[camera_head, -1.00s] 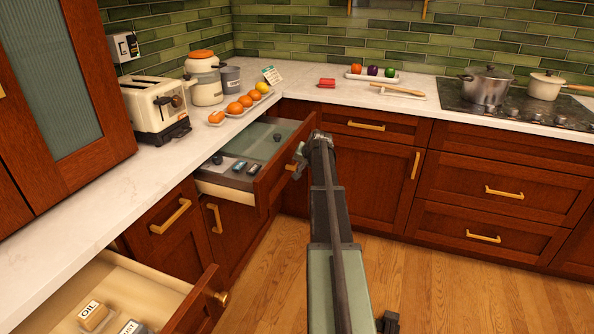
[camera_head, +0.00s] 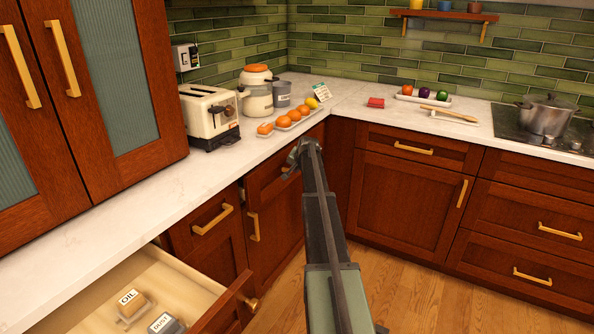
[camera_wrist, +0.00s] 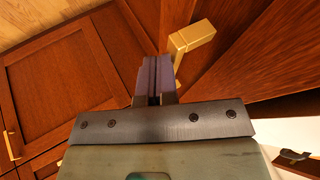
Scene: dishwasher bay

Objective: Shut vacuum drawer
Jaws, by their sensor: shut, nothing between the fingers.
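The vacuum drawer's wooden front (camera_head: 262,178) is under the counter near the corner. It looks level with the cabinet fronts beside it; no drawer interior shows in the head view, though my arm hides its right part. My gripper (camera_head: 300,150) is at the upper right of this front, with its fingers together and empty. In the wrist view the shut fingertips (camera_wrist: 155,75) are just beside a brass handle (camera_wrist: 192,38); I cannot tell whether they touch it.
Another drawer (camera_head: 150,275) stands open at lower left, holding boxes marked OIL (camera_head: 131,300) and DUST (camera_head: 165,325). A toaster (camera_head: 210,115) and a tray of fruit (camera_head: 290,122) stand on the counter (camera_head: 170,190) above. Floor shows at right of my arm.

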